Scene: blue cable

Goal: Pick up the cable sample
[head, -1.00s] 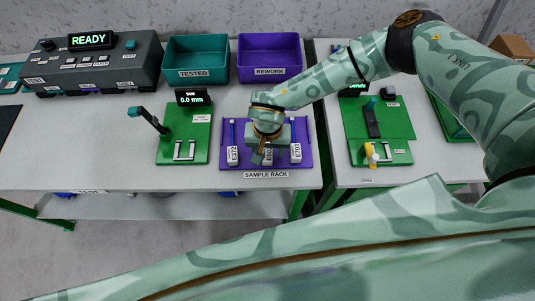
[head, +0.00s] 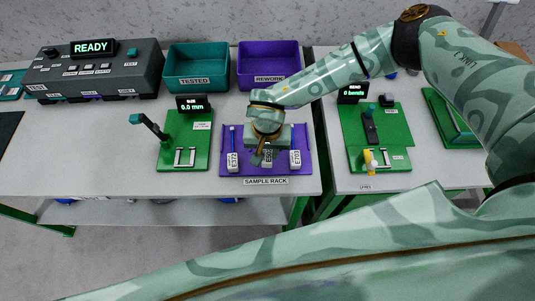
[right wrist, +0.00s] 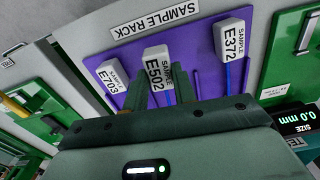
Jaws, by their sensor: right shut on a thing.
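Three cable samples with white tags lie in the purple sample rack (head: 265,171). The left one is E372 (head: 233,162), the right one E703 (head: 295,160), and the middle one E502 (head: 267,158). My right gripper (head: 262,152) points down over the middle of the rack. In the right wrist view its fingers (right wrist: 166,91) are shut on the E502 cable, just behind its tag (right wrist: 156,62). The cable between the fingers is mostly hidden. E703 (right wrist: 113,77) and E372 (right wrist: 233,48) lie on either side, apart from the fingers. My left gripper is not in view.
Behind the rack stand a teal TESTED bin (head: 197,82) and a purple REWORK bin (head: 268,82). A green size fixture (head: 203,146) is left of the rack. A green bend fixture (head: 397,128) stands on the right table. Bare table lies at the front left.

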